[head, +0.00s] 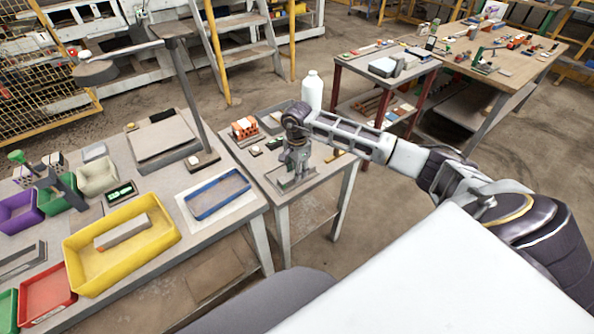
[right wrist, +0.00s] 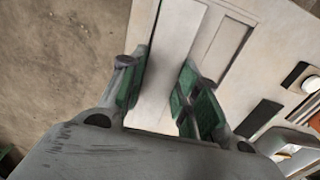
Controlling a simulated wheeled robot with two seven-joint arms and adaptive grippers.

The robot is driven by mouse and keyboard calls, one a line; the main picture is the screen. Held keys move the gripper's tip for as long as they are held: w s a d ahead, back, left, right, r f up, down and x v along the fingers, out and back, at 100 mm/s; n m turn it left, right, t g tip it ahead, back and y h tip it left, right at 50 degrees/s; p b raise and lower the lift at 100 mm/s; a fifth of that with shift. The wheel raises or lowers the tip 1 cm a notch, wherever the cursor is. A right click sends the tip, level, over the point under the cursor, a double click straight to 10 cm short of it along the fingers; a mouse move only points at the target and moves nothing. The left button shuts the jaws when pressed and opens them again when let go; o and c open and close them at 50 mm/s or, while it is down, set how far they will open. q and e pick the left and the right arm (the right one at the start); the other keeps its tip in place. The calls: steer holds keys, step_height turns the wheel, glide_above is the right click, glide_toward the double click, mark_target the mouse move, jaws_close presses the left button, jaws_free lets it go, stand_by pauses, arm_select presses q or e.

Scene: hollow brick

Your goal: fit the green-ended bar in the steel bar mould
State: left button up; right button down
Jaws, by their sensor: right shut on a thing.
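My right gripper (head: 296,172) points down over the small side table in the head view. Its fingers, with green inner pads, show in the right wrist view (right wrist: 158,92), shut on a pale grey bar (right wrist: 172,48) that runs between them. I take this for the green-ended bar; its green end cannot be made out. The steel bar mould (head: 283,186) is a shallow grey frame on the side table, right under the gripper and partly hidden by it. Its edge shows beside the bar in the right wrist view (right wrist: 240,18). I cannot tell whether the bar is seated. My left gripper is out of view.
A yellow tray (head: 75,262) holding a grey bar with an orange end (head: 124,232) stands on the left bench, near a blue tray (head: 217,194). On the side table, a white bottle (head: 312,92) and an orange brick (head: 245,127) stand behind the gripper.

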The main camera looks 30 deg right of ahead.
steer(key=shift+f+b, duration=0.55)
steer(key=shift+f, duration=0.05)
stand_by(0.9)
steer(key=c, duration=1)
jaws_free()
steer(key=shift+o, duration=0.2)
step_height(320, 180, up, 12)
steer(key=shift+a, duration=0.1)
stand_by(0.6)
